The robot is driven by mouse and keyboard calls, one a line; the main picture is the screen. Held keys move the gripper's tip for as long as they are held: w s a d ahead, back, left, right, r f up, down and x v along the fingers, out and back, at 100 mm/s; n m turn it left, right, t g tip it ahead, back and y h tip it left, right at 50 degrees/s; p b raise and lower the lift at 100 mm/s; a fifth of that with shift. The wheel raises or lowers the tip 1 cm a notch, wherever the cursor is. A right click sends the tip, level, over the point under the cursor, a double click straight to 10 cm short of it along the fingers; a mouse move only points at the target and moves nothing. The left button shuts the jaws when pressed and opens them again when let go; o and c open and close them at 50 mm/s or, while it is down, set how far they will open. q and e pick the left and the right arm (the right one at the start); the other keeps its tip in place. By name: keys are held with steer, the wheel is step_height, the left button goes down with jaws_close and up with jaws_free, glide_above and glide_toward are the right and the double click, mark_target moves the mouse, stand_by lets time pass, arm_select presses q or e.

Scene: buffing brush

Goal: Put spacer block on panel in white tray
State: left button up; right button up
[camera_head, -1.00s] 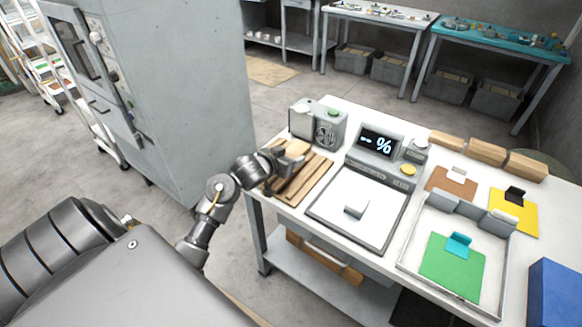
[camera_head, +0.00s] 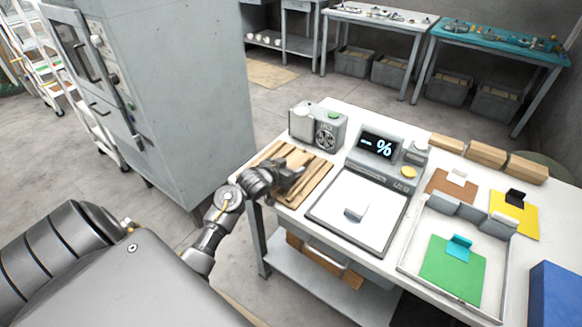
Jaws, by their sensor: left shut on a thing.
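My left gripper (camera_head: 290,178) is over the slatted wooden board (camera_head: 316,186) at the left end of the white table. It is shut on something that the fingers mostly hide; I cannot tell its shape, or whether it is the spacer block. The white tray (camera_head: 404,268) stands at the table's front right. A green panel (camera_head: 450,273) lies in it, with a teal clip-like piece (camera_head: 459,246) on its back edge. Grey blocks (camera_head: 458,211) stand along the tray's back side. My right gripper is not in view.
A scale (camera_head: 335,228) with a lit display (camera_head: 379,145) stands between board and tray, a small grey-white block (camera_head: 356,211) on its pan. A grey box device (camera_head: 318,127) is behind the board. Brown (camera_head: 452,187) and yellow (camera_head: 515,216) panels, wooden blocks (camera_head: 486,153) and a blue box (camera_head: 556,295) lie right.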

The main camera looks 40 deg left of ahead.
arm_select(q)
steer(key=o, duration=1.1)
